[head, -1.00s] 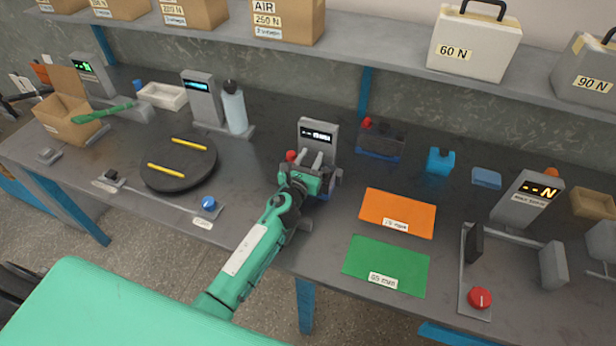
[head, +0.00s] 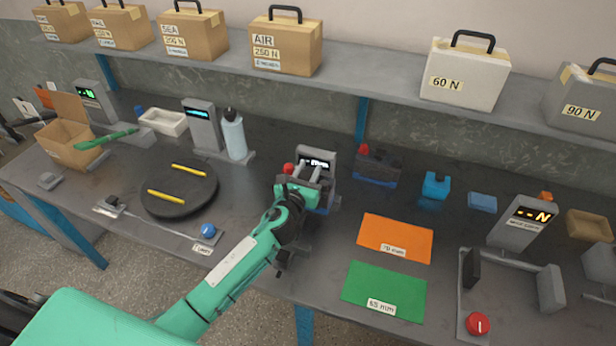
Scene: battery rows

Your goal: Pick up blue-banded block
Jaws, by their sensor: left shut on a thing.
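My left gripper (head: 313,175) is at the middle of the bench, shut on a dark block. The gripper hides most of this block. Its red knob (head: 289,169) shows at the left and a bit of blue band (head: 323,210) shows low down. I cannot tell whether it is clear of the bench. A second dark block (head: 378,166), with a red knob and a blue band at its base, stands apart to the right. My right gripper is not in view.
A grey display (head: 318,158) stands right behind the gripper. An orange mat (head: 395,232) and a green mat (head: 372,286) lie to the right. A round black turntable (head: 180,190) with yellow bars is at the left. A shelf (head: 370,92) with boxes runs above the back.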

